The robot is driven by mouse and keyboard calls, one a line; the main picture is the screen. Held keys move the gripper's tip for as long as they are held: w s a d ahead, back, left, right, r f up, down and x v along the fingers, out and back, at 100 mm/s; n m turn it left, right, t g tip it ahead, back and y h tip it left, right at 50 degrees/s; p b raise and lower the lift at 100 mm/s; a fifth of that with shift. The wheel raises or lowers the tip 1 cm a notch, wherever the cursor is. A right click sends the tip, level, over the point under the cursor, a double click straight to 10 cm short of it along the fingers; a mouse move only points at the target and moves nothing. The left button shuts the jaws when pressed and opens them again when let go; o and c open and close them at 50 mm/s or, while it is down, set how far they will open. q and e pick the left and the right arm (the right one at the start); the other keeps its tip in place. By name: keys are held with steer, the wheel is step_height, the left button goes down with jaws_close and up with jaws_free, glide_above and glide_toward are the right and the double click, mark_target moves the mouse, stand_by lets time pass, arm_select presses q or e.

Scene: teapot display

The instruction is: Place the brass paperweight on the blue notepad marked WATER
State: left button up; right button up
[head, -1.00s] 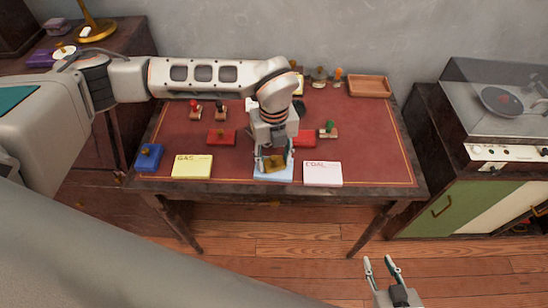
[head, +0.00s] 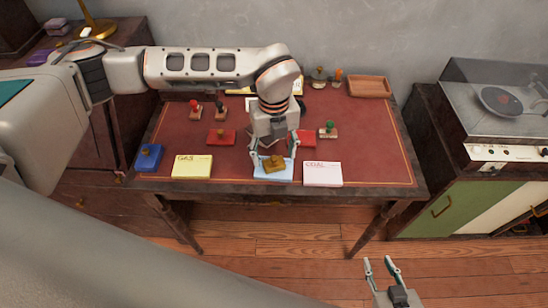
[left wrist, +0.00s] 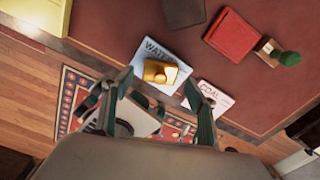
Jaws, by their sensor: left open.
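The brass paperweight (head: 274,163) rests on the light blue notepad (head: 262,177) near the desk's front edge. In the left wrist view, the paperweight (left wrist: 160,72) lies on the notepad (left wrist: 150,52), whose WATER lettering is partly visible. My left gripper (head: 273,155) is open above the paperweight, with its fingers spread apart to either side. In the left wrist view its fingertips (left wrist: 160,82) are clear of the paperweight. My right gripper (head: 377,262) is open and empty, low in front of the desk.
A yellow pad marked GAS (head: 192,166) lies left of the notepad and a white COAL pad (head: 323,174) lies right. A blue box (head: 149,157), red ink pads (head: 221,137) and several stamps (head: 195,109) also stand on the desk. A wooden tray (head: 369,87) is at the back right.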

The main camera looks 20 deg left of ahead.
mark_target(274, 158)
arm_select(q)
step_height(274, 158, up, 10)
steer(key=shift+f, duration=0.25)
stand_by(0.5)
